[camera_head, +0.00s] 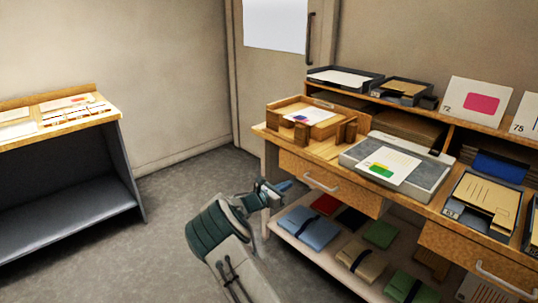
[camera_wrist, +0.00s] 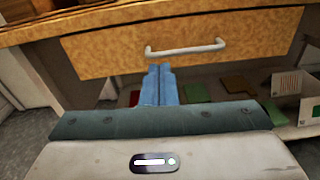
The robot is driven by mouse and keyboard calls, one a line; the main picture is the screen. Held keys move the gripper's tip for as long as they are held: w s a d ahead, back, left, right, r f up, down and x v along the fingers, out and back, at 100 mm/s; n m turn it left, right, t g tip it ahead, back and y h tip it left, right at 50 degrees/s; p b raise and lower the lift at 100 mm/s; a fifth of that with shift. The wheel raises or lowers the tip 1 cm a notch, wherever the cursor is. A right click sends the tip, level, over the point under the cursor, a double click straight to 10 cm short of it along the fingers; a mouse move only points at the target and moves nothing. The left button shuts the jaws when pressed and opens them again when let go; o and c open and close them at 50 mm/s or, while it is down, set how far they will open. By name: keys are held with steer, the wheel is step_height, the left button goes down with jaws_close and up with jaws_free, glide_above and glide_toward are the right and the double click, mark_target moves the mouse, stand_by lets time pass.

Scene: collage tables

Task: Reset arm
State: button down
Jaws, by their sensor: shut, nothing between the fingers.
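My gripper (camera_head: 286,186) is in front of the wooden table, just below the level of its tabletop and left of a drawer. In the wrist view my gripper (camera_wrist: 159,84) shows two blue fingers pressed together with nothing between them. The fingertips appear below the white handle (camera_wrist: 186,48) of the drawer (camera_wrist: 110,48); I cannot tell how close they are to it. My arm (camera_head: 222,232) reaches up from the bottom of the head view.
The table's lower shelf (camera_head: 290,234) holds several folded bundles. On top are a wooden tray (camera_head: 275,122), a grey board (camera_head: 432,178) with a card (camera_head: 390,165), and a dark tray (camera_head: 458,212). Another table (camera_head: 68,200) stands left. Floor (camera_head: 165,235) between them is clear.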

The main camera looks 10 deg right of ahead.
steer(key=s+d+r+m+g+y+p, duration=0.35)
steer(key=s+r+m, duration=0.4)
steer(key=s, duration=0.25)
steer(key=s+d+r+m+g+y+p, duration=0.2)
steer(key=s+d+r+m+g+p, duration=0.35)
steer(key=s+r, duration=0.3)
steer(key=s+a+r+m+y+p, duration=0.3)
steer(key=s+r, duration=0.2)
steer(key=s, duration=0.4)
steer(key=s+a+r+m+t+y+p, duration=0.1)
steer(key=s+a+r+m+y+p, duration=0.2)
steer(key=s, duration=0.7)
steer(key=s+a+r+m+t+y+p, duration=0.1)
steer(key=s+a+r+m+y+p, duration=0.2)
steer(key=s+r, duration=0.4)
steer(key=s+a+m+p, duration=0.1)
steer(key=s+a+m, duration=0.1)
steer(key=s, duration=0.1)
steer(key=shift+s+a+r, duration=0.15)
steer(key=shift+a+r, duration=0.1)
steer(key=shift+r, duration=0.05)
steer(key=shift+d+m, duration=0.15)
steer(key=shift+m, duration=0.15)
